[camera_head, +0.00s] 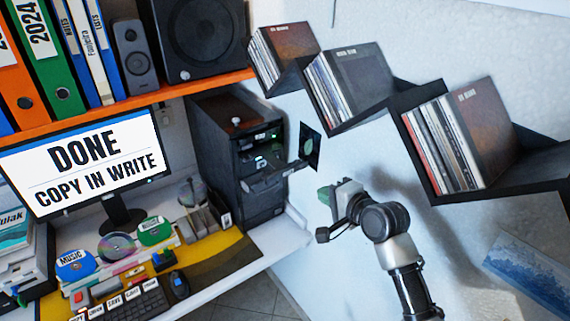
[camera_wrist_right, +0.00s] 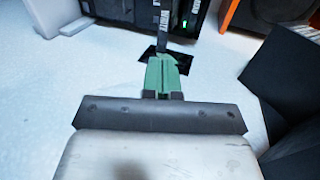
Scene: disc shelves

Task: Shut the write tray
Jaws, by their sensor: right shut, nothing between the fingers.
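The black computer tower (camera_head: 240,160) stands at the right end of the desk, under the orange shelf. A dark tray (camera_head: 275,178) sticks out of its front toward the right, so it is open. I see no disc clearly on it. My right gripper (camera_head: 325,196), with green fingers, is shut and empty, to the right of the tray and a little lower, apart from it in the head view. In the right wrist view the closed green fingers (camera_wrist_right: 168,76) point toward the tower (camera_wrist_right: 178,14). The narrow dark tray (camera_wrist_right: 163,38) shows just beyond their tips. My left gripper is out of view.
A monitor (camera_head: 85,165) reads "DONE COPY IN WRITE". A black square with a green disc picture (camera_head: 310,147) is by the wall beyond the tray. Black shelves with cases (camera_head: 455,140) step down the wall at right.

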